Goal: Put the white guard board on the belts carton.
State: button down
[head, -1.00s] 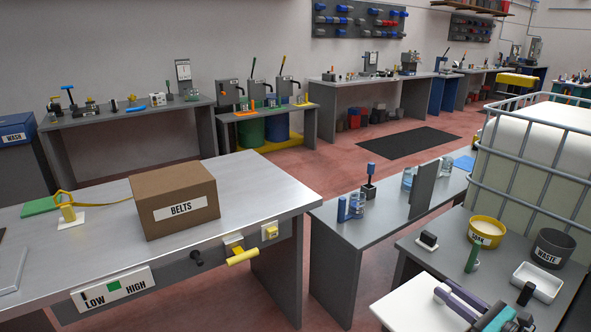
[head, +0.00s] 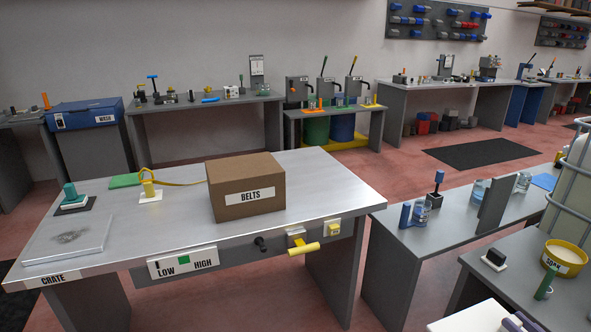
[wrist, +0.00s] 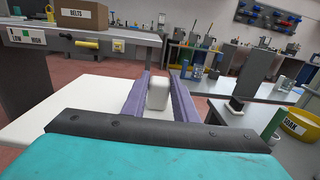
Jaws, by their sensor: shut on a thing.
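The belts carton (head: 246,185) is a closed brown box with a white BELTS label, standing on the metal-topped bench. It also shows at the top left of the wrist view (wrist: 82,16). My gripper (wrist: 159,90) has purple fingers shut on the pale knob (wrist: 157,97) of the white guard board (wrist: 85,112). The board is a flat white plate below the fingers, partly hidden by my gripper. In the head view only a corner of the board (head: 462,319) shows at the bottom edge, right of the bench and well apart from the carton.
The bench (head: 330,185) also holds a yellow strap fitting (head: 149,185) beside the carton and a CRATE plate (head: 68,240). A yellow handle (head: 304,248) juts from its front. A side table (head: 420,245) with bottles and an upright grey panel (head: 496,203) stands at right.

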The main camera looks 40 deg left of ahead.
aim_at(243, 165)
jog(key=k, duration=1.1)
jog(key=u, duration=2.2)
jog(key=i, duration=0.85)
jog(key=z, duration=0.15)
